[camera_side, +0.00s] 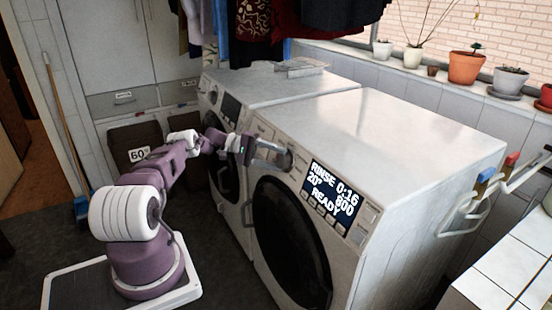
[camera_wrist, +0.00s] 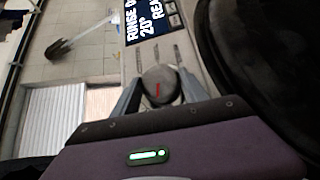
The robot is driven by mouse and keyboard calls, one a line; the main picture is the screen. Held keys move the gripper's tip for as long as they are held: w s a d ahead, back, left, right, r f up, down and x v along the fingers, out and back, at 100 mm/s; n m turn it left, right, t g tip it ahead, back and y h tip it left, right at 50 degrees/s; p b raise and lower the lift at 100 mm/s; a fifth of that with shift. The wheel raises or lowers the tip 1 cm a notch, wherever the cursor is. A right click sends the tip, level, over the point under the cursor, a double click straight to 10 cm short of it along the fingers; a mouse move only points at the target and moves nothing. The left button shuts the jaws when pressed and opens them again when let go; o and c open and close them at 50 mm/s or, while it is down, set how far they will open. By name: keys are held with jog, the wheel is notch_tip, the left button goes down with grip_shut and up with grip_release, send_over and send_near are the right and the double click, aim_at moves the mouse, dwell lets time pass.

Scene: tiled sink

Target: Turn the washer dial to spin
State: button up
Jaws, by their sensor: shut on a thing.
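The washer (camera_side: 395,190) is the nearer white machine on the right in the side view. Its display (camera_side: 334,192) reads "RINSE 0:16", "20°", "800" and "READY". The dial (camera_side: 284,160) is on the front panel, left of the display. In the wrist view the dial (camera_wrist: 160,84) is round and grey with a red mark. My gripper (camera_side: 276,156) is shut on the dial, with one finger on each side of it in the wrist view (camera_wrist: 161,88). The display (camera_wrist: 149,18) shows partly at the top of the wrist view.
The washer's dark round door (camera_side: 290,235) lies below the panel. A second white machine (camera_side: 262,85) stands beside it on the left. Potted plants (camera_side: 465,67) line the windowsill. A white tiled counter (camera_side: 510,262) is at the lower right. A metal rack holds colored items at the washer's right.

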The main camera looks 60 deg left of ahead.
jog(key=n+t, duration=0.1)
jog(key=n, duration=0.1)
jog(key=n+t, duration=0.1)
jog(key=t, duration=0.1)
jog(key=n+t, duration=0.1)
jog(key=n, duration=0.1)
jog(key=shift+s+d+f+n+t+h, duration=0.1)
jog(key=shift+d+f+n+t+h, duration=0.05)
jog(key=shift+f+n+t+h, duration=0.2)
jog(key=n+t+y, duration=0.1)
jog(key=n, duration=0.1)
jog(key=n+t+y, duration=0.1)
jog(key=n+t, duration=0.1)
jog(key=n, duration=0.1)
jog(key=n+t+y, duration=0.1)
jog(key=n+t, duration=0.1)
jog(key=shift+d+f+n+t, duration=0.1)
jog(key=shift+d+n+t, duration=0.15)
jog(key=shift+n+y, duration=0.3)
jog(key=shift+y, duration=0.05)
jog(key=o, duration=1.4)
jog(key=shift+c, duration=0.2)
